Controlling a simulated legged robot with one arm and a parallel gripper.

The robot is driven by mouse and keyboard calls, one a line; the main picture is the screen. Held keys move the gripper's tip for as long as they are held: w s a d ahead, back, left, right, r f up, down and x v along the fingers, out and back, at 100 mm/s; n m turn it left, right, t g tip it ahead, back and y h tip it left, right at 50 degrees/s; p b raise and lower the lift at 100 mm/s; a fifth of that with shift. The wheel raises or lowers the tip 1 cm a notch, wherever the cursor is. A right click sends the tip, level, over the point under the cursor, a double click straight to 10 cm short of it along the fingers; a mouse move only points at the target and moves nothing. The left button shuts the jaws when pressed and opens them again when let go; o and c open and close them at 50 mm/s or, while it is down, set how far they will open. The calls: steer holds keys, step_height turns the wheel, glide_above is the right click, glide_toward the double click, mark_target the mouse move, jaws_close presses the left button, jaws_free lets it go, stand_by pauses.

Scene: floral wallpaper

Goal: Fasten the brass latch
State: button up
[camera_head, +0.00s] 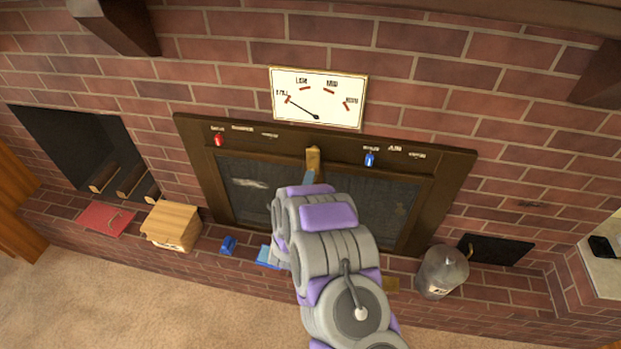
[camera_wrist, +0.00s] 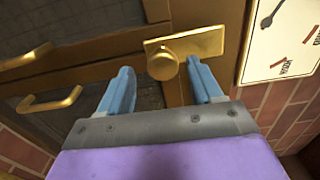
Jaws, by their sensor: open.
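The brass latch (camera_head: 313,157) is at the top middle of the dark fireplace door frame (camera_head: 290,143). In the wrist view the latch (camera_wrist: 203,44) is a brass bar with a round knob (camera_wrist: 162,66) at its left end. My gripper (camera_wrist: 160,68) is open, with one blue finger on each side of the knob. The right finger looks close to the knob; I cannot tell whether it touches. In the head view my arm hides most of my gripper (camera_head: 309,177) and part of the doors. Two brass door handles (camera_wrist: 50,103) show at the left in the wrist view.
A white gauge (camera_head: 318,97) hangs above the frame. A red knob (camera_head: 219,140) and a blue knob (camera_head: 370,159) sit on the frame's top. A wooden box (camera_head: 172,226), red book (camera_head: 105,218), blue item (camera_head: 228,245) and metal canister (camera_head: 442,271) stand on the hearth.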

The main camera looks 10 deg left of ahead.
steer(key=s+p, duration=0.1)
steer(key=s, duration=1.3)
steer(key=shift+a+p, duration=0.3)
steer(key=shift+p, duration=0.05)
